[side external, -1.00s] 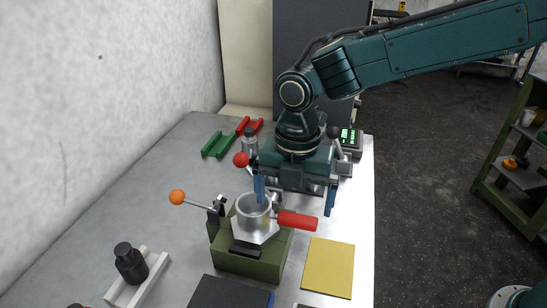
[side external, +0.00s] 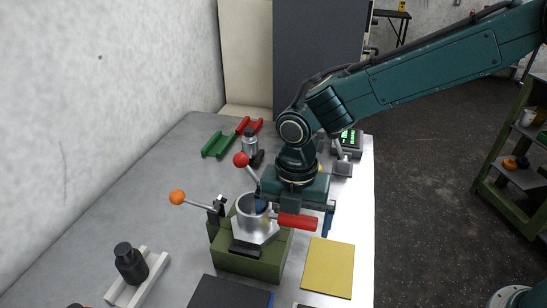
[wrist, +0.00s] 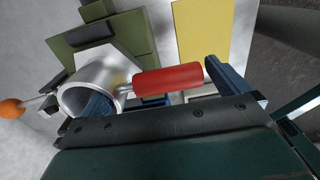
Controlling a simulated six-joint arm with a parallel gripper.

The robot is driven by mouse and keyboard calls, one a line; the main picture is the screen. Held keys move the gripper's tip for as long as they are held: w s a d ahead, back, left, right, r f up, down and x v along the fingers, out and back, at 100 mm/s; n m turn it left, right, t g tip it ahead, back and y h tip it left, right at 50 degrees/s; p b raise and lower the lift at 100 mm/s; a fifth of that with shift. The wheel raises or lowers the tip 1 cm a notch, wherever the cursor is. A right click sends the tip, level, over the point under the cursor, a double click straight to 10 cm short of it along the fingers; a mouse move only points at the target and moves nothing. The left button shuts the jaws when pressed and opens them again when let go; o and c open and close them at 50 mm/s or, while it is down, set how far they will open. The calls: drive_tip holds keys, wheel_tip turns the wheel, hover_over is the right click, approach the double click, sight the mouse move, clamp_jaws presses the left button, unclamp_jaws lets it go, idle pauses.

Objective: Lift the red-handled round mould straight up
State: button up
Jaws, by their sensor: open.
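The round mould (side external: 246,225) is a silvery metal cup with a red handle (side external: 298,222) pointing right. It sits upright at the green fixture (side external: 250,262). My gripper (side external: 294,213) is open and low over the mould. One blue finger overlaps the cup's mouth; the other is near the handle's free end. In the wrist view the cup (wrist: 111,73) is at left and the red handle (wrist: 168,79) runs between the spread fingers (wrist: 163,88). Whether the left finger touches the cup's wall, I cannot tell.
Levers with an orange ball (side external: 177,197) and a red ball (side external: 241,159) stand close to the mould. A yellow pad (side external: 327,267) lies at right front.

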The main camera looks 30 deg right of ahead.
drive_tip(key=shift+c, duration=0.2)
drive_tip(key=shift+r, duration=0.1)
drive_tip(key=c, duration=1.1)
drive_tip(key=shift+c, duration=0.2)
wheel_tip(320, 180, up, 20)
idle(0.5)
